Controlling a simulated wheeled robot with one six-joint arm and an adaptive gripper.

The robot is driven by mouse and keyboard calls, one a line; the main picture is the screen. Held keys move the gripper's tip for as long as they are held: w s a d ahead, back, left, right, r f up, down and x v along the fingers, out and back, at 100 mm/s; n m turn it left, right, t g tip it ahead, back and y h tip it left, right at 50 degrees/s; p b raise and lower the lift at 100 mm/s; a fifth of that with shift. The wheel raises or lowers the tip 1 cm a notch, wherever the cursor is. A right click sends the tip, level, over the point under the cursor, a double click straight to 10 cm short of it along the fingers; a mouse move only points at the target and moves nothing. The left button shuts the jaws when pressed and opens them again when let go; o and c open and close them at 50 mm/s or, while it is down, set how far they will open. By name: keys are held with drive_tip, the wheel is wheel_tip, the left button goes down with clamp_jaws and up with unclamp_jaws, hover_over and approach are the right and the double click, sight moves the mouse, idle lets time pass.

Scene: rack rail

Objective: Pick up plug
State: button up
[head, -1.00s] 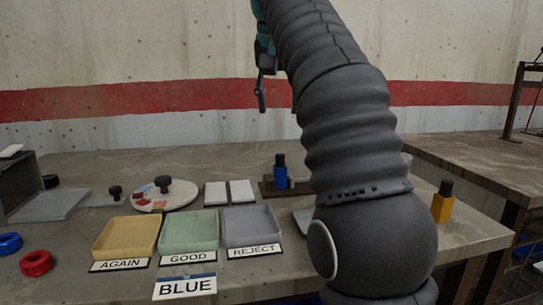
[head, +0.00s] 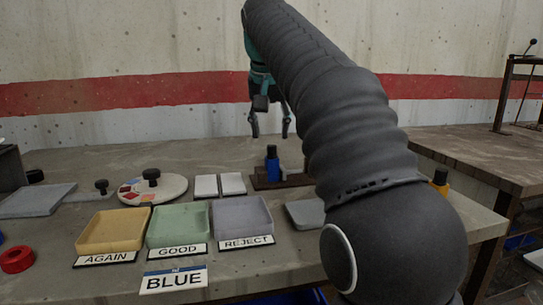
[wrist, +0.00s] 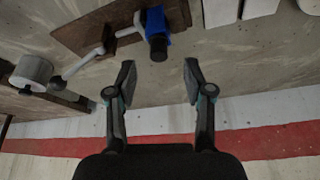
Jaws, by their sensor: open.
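A blue plug-like piece with a black top (head: 272,168) stands upright on a brown base (head: 298,181) at the back of the table. The wrist view shows its blue body (wrist: 155,20) and black end just beyond the fingertips. My gripper (head: 270,131) is open and empty above it, fingers pointing down. In the wrist view the gripper (wrist: 160,79) has a clear gap between its fingers, with the black end near that gap. A yellow piece with a black top (head: 440,181) stands at the right, partly hidden by my arm. Which piece is the plug, I cannot tell.
Yellow (head: 112,232), green (head: 180,226) and grey (head: 243,217) trays stand at the front, labelled AGAIN, GOOD and REJECT. A BLUE sign (head: 173,281) is before them. Two white blocks (head: 206,186) and a round disc (head: 170,190) lie behind. A grey-white rod fitting (wrist: 92,55) sits beside the blue piece.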

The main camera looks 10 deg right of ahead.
sight(272, 146)
drive_tip(key=b+x, duration=0.1)
drive_tip(key=x, duration=0.3)
drive_tip(key=shift+w+d+f, duration=0.15)
drive_tip(key=shift+w+f, duration=0.1)
drive_tip(key=shift+f, duration=0.05)
drive_tip(key=shift+c, duration=0.3)
drive_tip(key=c, duration=0.8)
drive_tip(key=shift+r, duration=0.15)
